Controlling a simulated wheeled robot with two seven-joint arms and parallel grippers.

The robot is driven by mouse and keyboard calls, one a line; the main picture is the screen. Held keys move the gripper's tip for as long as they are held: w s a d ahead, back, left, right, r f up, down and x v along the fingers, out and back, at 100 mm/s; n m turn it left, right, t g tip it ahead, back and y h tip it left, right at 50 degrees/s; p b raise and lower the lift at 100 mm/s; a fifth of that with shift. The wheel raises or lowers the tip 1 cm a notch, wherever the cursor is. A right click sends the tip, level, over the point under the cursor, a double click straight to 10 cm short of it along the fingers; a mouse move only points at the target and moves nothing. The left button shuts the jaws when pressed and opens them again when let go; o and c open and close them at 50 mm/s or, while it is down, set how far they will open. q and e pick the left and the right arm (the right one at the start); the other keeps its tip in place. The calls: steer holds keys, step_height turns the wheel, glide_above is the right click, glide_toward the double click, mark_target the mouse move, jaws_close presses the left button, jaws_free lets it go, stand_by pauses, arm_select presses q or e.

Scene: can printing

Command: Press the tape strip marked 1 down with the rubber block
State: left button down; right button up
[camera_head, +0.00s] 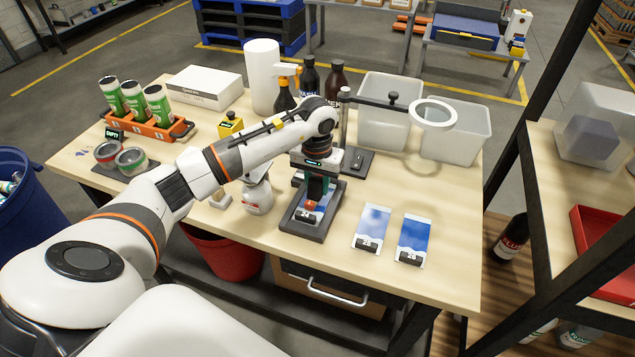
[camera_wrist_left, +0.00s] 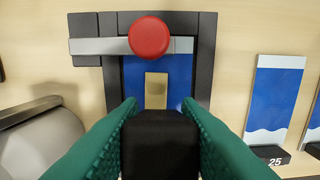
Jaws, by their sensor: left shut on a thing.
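My left gripper (camera_head: 312,190) is over the dark frame (camera_head: 318,237) at the front middle of the table. In the left wrist view its green fingers (camera_wrist_left: 160,125) are shut on a black rubber block (camera_wrist_left: 160,150). The frame (camera_wrist_left: 205,65) holds a blue printed sheet (camera_wrist_left: 180,68) under a silver bar (camera_wrist_left: 108,46) with a red knob (camera_wrist_left: 149,37). A short tan strip (camera_wrist_left: 156,88), probably the tape, lies on the blue sheet just beyond the block. I cannot read a number on it. The block hides what is beneath it; contact cannot be judged. My right gripper is not in view.
Two blue-and-white sheets (camera_head: 373,222) (camera_head: 413,234) lie right of the frame, with black tags. A magnifier ring (camera_head: 433,113) and clear bins (camera_head: 388,112) stand behind. A spray bottle (camera_head: 262,75), dark bottles (camera_head: 335,85) and an orange can rack (camera_head: 155,127) are farther back and left.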

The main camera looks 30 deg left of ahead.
arm_select(q)
steer(key=shift+s+f+b, duration=0.3)
steer(key=shift+f, duration=0.4)
stand_by(0.4)
steer(key=shift+w+a, duration=0.15)
steer(key=shift+w, duration=0.05)
steer(key=shift+r, duration=0.15)
steer(key=shift+r+p, duration=1.6)
steer(key=shift+r, duration=2)
steer(key=shift+w, duration=0.1)
